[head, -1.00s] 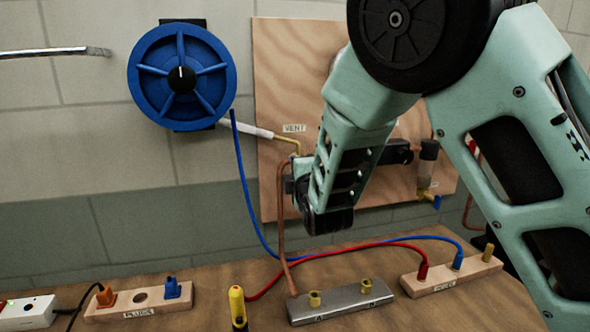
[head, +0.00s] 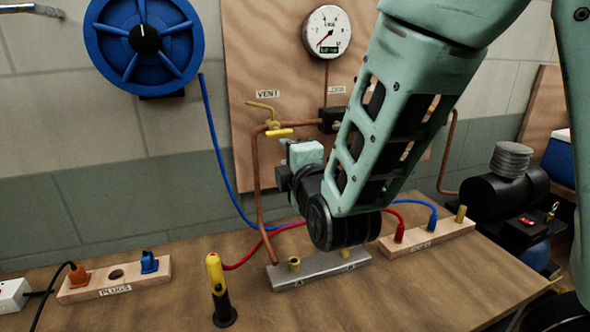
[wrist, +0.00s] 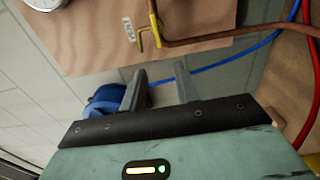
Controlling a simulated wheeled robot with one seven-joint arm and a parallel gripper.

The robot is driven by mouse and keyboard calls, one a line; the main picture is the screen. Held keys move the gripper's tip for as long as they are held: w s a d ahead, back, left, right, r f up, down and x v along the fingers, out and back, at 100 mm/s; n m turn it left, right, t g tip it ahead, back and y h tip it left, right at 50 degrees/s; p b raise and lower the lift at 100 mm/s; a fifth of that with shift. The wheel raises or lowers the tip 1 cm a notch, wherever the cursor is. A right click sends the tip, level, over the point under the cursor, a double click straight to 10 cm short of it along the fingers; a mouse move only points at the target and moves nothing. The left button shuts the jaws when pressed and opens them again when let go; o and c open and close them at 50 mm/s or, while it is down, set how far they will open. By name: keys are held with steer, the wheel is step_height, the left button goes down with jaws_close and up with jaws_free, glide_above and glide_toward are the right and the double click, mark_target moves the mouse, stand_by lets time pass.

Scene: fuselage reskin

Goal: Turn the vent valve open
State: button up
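The vent valve (head: 279,132) sits on the copper pipe beneath the VENT label on the wooden panel. It has a yellow lever lying about level, with a bent brass tube (head: 262,108) just above it. In the wrist view the valve's yellow lever (wrist: 153,24) is near the top, beyond the fingers. My gripper (wrist: 160,71) is open, its two grey fingers apart with nothing between them. It is short of the valve and not touching it. In the head view the fingers are hidden; my wrist is below and right of the valve.
A gauge (head: 327,31) is on the panel (head: 240,60); a blue reel (head: 143,42) hangs left. Below are a metal block (head: 320,266), a red-plugged strip (head: 428,241), a yellow-handled tool (head: 216,280) and a plug strip (head: 113,281). Copper pipe and hoses run near my wrist.

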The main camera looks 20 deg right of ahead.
steer(key=s+b, duration=0.3)
steer(key=b, duration=0.7)
steer(key=shift+s+b, duration=0.3)
